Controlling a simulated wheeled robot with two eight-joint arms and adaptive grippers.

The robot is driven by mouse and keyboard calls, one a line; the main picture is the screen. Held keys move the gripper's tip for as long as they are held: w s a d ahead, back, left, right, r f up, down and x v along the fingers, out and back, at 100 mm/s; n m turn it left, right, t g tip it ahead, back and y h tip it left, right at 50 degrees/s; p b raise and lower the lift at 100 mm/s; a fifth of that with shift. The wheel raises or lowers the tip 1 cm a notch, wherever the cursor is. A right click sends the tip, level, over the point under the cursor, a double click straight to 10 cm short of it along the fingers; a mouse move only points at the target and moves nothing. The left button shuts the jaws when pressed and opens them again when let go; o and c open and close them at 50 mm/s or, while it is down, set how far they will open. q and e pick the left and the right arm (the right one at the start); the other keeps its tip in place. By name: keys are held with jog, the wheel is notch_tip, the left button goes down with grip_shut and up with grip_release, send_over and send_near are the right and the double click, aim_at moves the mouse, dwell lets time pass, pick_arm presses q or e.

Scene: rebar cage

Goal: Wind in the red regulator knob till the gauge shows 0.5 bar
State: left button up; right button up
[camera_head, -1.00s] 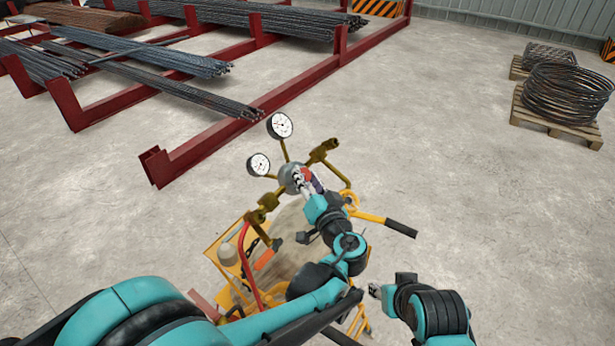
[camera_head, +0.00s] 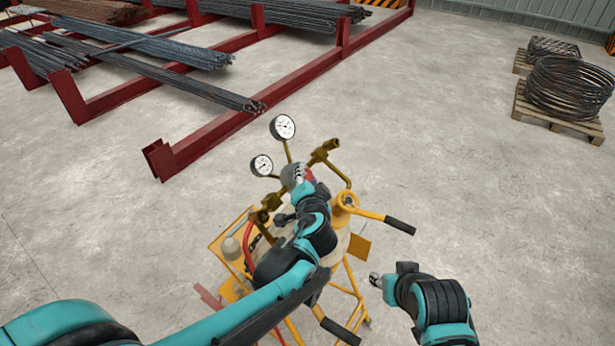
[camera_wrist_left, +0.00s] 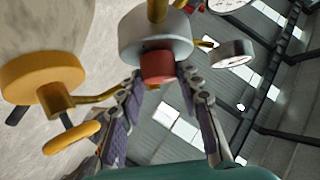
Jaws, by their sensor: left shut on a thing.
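The red regulator knob (camera_wrist_left: 158,66) sits on the front of the grey round regulator body (camera_wrist_left: 155,36). My left gripper (camera_wrist_left: 160,76) has its two fingers on either side of the knob and is shut on it. In the head view my left gripper (camera_head: 303,180) reaches the regulator (camera_head: 291,173), and the arm hides most of the knob. Two white dial gauges, the upper one (camera_head: 283,128) and the lower one (camera_head: 261,165), stand on brass stems; their readings are too small to tell. My right gripper (camera_head: 376,280) is away from the regulator, at the lower right.
The regulator is on a yellow cylinder trolley with a black-gripped handle (camera_head: 399,225) to the right. Brass valves and pipes flank the regulator. A red rack (camera_head: 210,135) with rebar stands behind left; wire coils (camera_head: 568,87) lie on a pallet. Open concrete floor is at right.

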pick_arm(q)
jog(key=o, duration=1)
jog(key=shift+o, duration=0.8)
jog(key=shift+w+a+f, duration=0.1)
jog(key=shift+w+f, duration=0.05)
jog(key=shift+w, duration=0.05)
jog(key=shift+s, duration=0.1)
jog(key=shift+s, duration=0.25)
jog(key=v, duration=1.1)
jog(key=shift+s+r, duration=0.2)
jog(key=shift+r, duration=0.05)
